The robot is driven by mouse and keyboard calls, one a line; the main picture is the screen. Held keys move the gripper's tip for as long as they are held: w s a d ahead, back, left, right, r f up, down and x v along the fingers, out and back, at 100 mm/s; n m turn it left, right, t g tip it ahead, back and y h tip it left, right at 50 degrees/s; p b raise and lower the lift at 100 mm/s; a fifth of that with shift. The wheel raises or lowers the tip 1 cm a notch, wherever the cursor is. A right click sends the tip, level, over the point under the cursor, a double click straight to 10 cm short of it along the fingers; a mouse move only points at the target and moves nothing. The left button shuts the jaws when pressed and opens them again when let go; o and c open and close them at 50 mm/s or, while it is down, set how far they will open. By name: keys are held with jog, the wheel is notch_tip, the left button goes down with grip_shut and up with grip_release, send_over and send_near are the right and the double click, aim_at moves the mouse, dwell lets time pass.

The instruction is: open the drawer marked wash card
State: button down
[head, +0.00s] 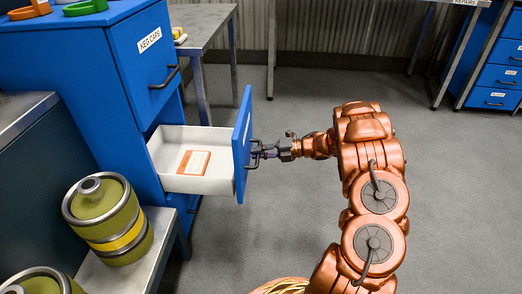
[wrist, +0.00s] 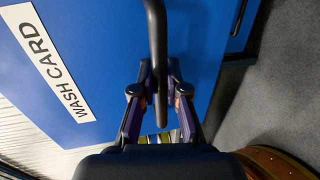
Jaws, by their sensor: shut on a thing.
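The blue wash card drawer (head: 241,145) stands pulled out of the blue cabinet, with its white inside showing in the head view. An orange and white card (head: 194,162) lies flat on its floor. In the wrist view the drawer front (wrist: 100,60) fills most of the picture, with the label WASH CARD (wrist: 42,62) on it. My gripper (head: 262,150) is at the drawer front, shut on the dark bar handle (wrist: 157,50). The handle runs between the two fingers in the wrist view (wrist: 160,95).
Above is a closed drawer marked KEG CAPS (head: 150,50). Green and yellow kegs (head: 108,222) stand on a low bench to the left of the open drawer. A grey table (head: 205,22) stands behind the cabinet. The grey floor (head: 290,215) right of the drawer is clear around my arm.

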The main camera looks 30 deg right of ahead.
jog(key=shift+s+d, duration=0.1)
jog(key=shift+s, duration=0.05)
jog(key=c, duration=1.2)
grip_release()
jog(key=v, duration=1.2)
